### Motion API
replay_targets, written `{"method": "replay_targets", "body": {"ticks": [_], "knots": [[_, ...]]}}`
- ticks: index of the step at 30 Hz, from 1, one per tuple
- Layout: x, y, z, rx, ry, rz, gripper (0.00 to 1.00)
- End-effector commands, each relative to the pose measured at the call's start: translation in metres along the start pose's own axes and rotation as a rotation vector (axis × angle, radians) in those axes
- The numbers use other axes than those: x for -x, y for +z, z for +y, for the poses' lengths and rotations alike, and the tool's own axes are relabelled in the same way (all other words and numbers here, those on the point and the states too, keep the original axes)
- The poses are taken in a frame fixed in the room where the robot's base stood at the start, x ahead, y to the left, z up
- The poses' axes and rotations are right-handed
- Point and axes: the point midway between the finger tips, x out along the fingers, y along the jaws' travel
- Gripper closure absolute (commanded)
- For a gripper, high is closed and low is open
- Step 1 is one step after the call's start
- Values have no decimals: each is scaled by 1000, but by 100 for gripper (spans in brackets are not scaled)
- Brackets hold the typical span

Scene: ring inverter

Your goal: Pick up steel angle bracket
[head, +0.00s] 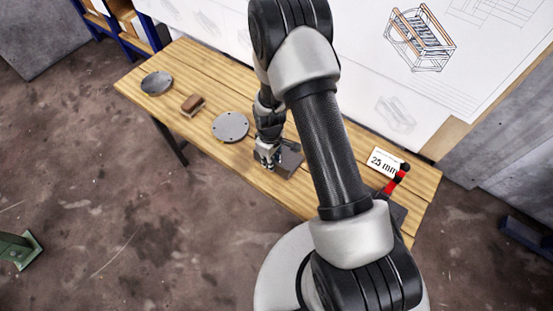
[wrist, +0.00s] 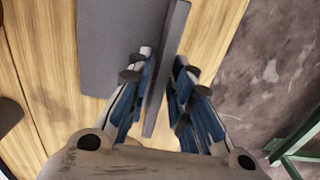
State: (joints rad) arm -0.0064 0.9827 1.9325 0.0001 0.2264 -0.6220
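The steel angle bracket (head: 291,161) lies on the wooden table, a dark grey piece partly hidden behind my gripper (head: 266,163) in the head view. In the wrist view the bracket (wrist: 112,45) shows a flat plate on the wood and a raised flange (wrist: 163,75) along its right side. My gripper (wrist: 161,68) has its fingers on both sides of this flange. The fingers look open, with a small gap on each side. Whether any finger touches the flange is hard to tell.
A grey round plate with holes (head: 230,127), a brown block-like item (head: 193,104) and a dark disc (head: 157,83) lie left on the table (head: 180,57). A "25 mm" card (head: 384,162) and a red-handled tool (head: 393,183) are at the right. Drawings cover the wall behind.

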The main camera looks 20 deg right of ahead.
Motion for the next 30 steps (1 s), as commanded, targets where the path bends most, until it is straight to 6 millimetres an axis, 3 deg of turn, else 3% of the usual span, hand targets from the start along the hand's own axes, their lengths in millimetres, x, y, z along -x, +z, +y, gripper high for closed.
{"method": "replay_targets", "body": {"ticks": [8,30], "knots": [[0,0,0,0,0,0,100],[0,0,0,0,0,0,100]]}}
